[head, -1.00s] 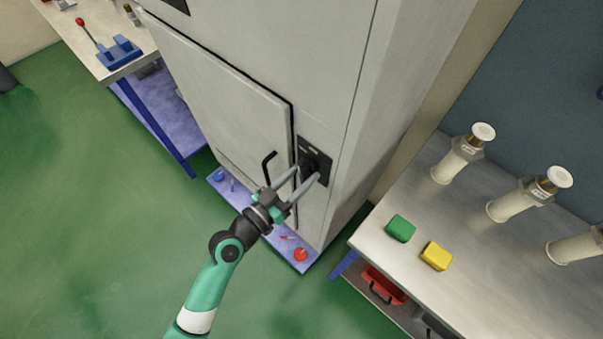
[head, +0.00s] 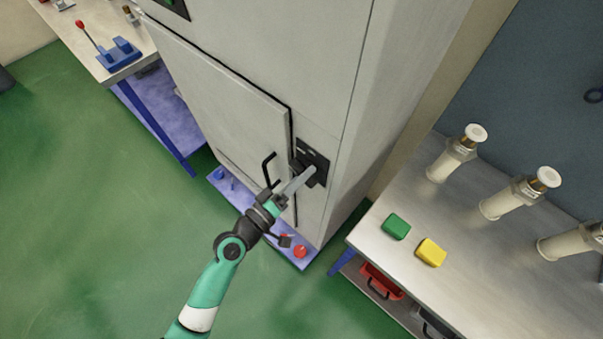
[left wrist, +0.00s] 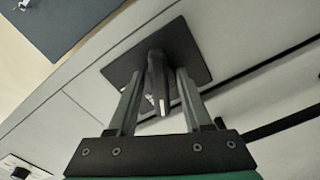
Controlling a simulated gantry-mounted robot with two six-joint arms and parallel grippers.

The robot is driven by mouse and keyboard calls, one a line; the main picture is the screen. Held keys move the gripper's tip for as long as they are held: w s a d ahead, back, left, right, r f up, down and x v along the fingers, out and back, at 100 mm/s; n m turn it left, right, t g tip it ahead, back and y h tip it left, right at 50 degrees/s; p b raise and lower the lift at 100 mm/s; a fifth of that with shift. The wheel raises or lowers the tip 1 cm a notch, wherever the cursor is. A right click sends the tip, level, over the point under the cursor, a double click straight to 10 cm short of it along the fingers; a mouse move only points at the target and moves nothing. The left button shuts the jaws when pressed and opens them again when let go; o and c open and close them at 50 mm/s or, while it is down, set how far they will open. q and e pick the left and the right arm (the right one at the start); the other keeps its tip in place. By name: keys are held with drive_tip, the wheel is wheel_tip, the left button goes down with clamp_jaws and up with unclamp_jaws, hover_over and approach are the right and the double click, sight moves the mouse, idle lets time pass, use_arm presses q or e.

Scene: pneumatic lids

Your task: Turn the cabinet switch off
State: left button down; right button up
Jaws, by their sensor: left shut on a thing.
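The tall light-grey cabinet (head: 260,40) stands in the middle of the head view. Its switch is a dark square plate (head: 315,150) with a black knob, to the right of the door. My left gripper (head: 304,173) is at the switch and covers most of the knob in the head view. In the left wrist view the black knob (left wrist: 157,85) sticks out of its plate (left wrist: 190,50) between the two fingers of my left gripper (left wrist: 158,88). The fingers are shut on the knob. My right gripper is not in view.
A black door handle (head: 267,170) is close to my left gripper. A metal table (head: 395,265) at the right holds a green block (head: 397,226), a yellow block (head: 431,252) and white cylinders. A workbench (head: 135,55) stands at the left. The green floor is clear in front.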

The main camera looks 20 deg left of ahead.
use_arm(q)
drive_tip(key=n+p, duration=0.1)
drive_tip(key=n, duration=0.4)
drive_tip(key=shift+r, duration=0.1)
drive_tip(key=shift+n, duration=0.3)
idle(0.4)
drive_tip(key=c, duration=0.7)
unclamp_jaws()
drive_tip(key=v, duration=1.1)
drive_tip(key=shift+s+a, duration=0.1)
drive_tip(key=shift+s, duration=0.15)
